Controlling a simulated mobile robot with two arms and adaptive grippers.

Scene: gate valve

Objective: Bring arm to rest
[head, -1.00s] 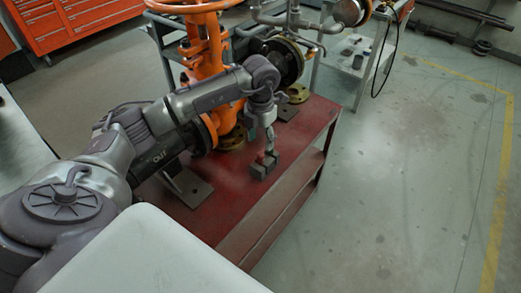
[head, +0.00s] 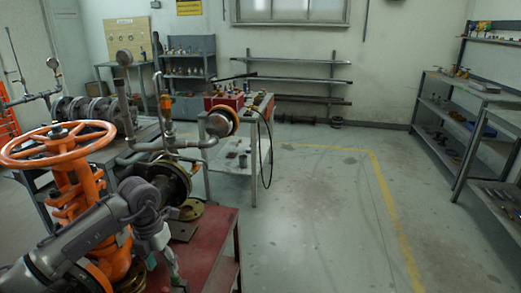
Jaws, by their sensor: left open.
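My left arm (head: 95,235) comes in from the lower left and is bent over the red workbench (head: 215,235). Its wrist points down, and my left gripper (head: 178,281) is at the bottom edge of the head view, partly cut off. The gripper is open, above the red bench top beside the orange gate valve (head: 82,190). The valve has a round orange handwheel (head: 58,143) and stands behind and left of the arm, which hides part of it. What lies directly under the fingers is out of frame. My right gripper is not in view.
A pipe assembly with a dark flange (head: 168,183) stands just behind my wrist. A grey table (head: 232,158) with a hanging black cable is farther back. Shelves (head: 470,125) line the right wall. The floor (head: 320,215) at centre right is clear, with a yellow line.

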